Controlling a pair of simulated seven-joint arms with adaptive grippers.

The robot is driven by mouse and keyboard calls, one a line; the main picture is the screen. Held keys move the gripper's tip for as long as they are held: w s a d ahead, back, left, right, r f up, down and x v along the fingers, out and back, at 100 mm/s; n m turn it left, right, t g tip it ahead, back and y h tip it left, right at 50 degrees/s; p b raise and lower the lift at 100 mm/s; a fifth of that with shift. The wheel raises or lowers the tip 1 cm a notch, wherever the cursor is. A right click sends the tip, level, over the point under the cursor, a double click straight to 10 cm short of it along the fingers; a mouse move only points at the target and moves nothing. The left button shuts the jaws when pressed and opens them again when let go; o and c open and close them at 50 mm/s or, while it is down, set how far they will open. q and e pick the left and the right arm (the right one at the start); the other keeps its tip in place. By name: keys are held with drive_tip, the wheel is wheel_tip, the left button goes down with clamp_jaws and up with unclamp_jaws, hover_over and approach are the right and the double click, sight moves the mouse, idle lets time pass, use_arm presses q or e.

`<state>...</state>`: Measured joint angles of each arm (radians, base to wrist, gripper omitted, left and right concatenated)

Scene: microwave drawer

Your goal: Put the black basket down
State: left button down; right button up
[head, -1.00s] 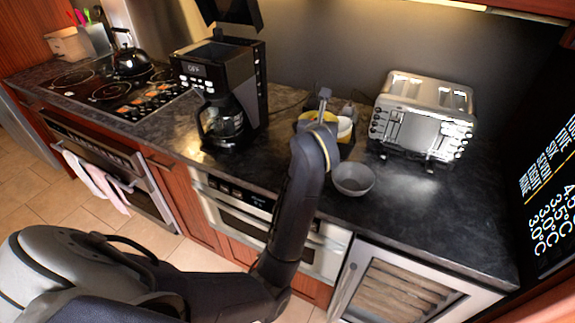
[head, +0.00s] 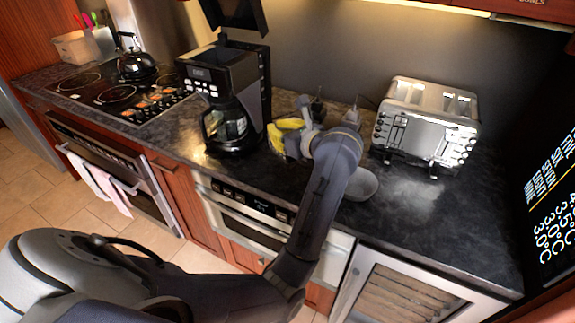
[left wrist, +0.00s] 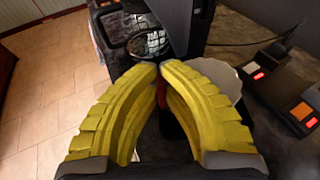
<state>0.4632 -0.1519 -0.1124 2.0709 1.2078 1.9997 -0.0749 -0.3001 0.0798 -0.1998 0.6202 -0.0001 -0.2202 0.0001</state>
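My left gripper (head: 284,132) has yellow fingers and is above the counter, just right of the coffee maker. In the left wrist view its fingertips (left wrist: 164,70) come together. A dark piece (left wrist: 179,122), seemingly part of the black basket, and a bit of red show between the fingers. A pale round edge (left wrist: 222,72) shows behind the right-hand finger. Most of the basket is hidden by the fingers, so its tilt and whether it touches the counter cannot be told. My right gripper is not in view.
The coffee maker (head: 218,72) stands with its lid raised and a glass carafe (head: 229,125) inside. A silver toaster (head: 428,118) stands to the right. A grey bowl (head: 364,187) is partly hidden by my arm. The counter (head: 440,215) is clear at front right.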

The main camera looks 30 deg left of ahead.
sight(286, 159)
use_arm(q)
drive_tip(key=shift+f, duration=3.7)
drive_tip(key=c, duration=1.6)
unclamp_jaws()
drive_tip(key=shift+v, duration=2)
